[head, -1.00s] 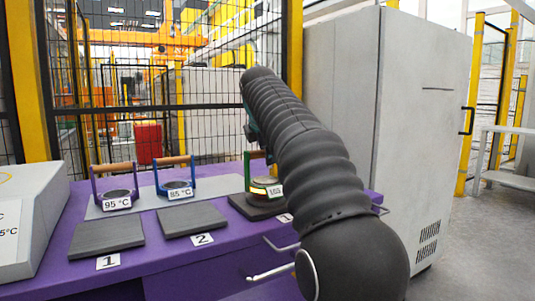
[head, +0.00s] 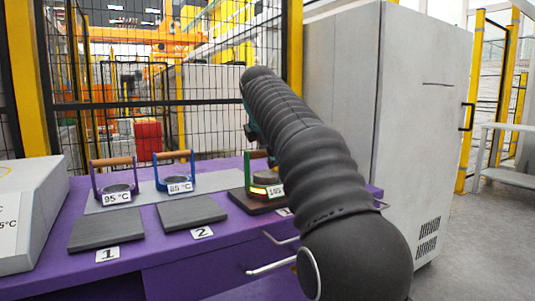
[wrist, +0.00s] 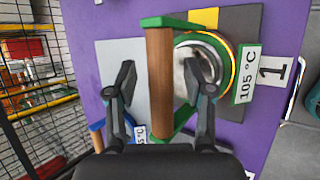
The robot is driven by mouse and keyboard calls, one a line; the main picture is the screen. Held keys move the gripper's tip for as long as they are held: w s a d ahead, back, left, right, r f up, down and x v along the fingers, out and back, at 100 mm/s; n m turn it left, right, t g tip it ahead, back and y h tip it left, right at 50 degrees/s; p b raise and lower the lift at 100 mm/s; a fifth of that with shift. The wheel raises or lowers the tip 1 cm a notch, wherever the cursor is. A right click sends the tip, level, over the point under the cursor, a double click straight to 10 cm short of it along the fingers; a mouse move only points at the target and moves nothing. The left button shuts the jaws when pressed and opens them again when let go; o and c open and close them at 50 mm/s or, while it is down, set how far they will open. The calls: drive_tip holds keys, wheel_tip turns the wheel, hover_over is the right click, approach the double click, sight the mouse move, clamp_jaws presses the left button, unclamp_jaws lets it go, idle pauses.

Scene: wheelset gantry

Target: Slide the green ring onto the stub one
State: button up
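The green ring (head: 262,178) stands on a dark pad at the right of the purple bench, partly hidden by my arm in the head view. It has a green frame, a wooden handle and a 105 °C tag. In the wrist view its wooden handle (wrist: 160,85) lies between the two fingers of my gripper (wrist: 161,78). The fingers are open, one on each side, with gaps to the handle. The ring body (wrist: 205,60) is beyond the right finger. My gripper is hidden in the head view. I see no stub in these frames.
A purple-framed ring (head: 116,190) and a blue-framed ring (head: 178,185) stand on a grey plate at left. Empty dark pads marked 1 (head: 106,229) and 2 (head: 190,213) lie before them. A mesh fence (head: 205,130) is behind; a grey cabinet (head: 420,130) stands right.

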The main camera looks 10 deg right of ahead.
drive_tip(key=v, duration=1.2)
idle(0.4)
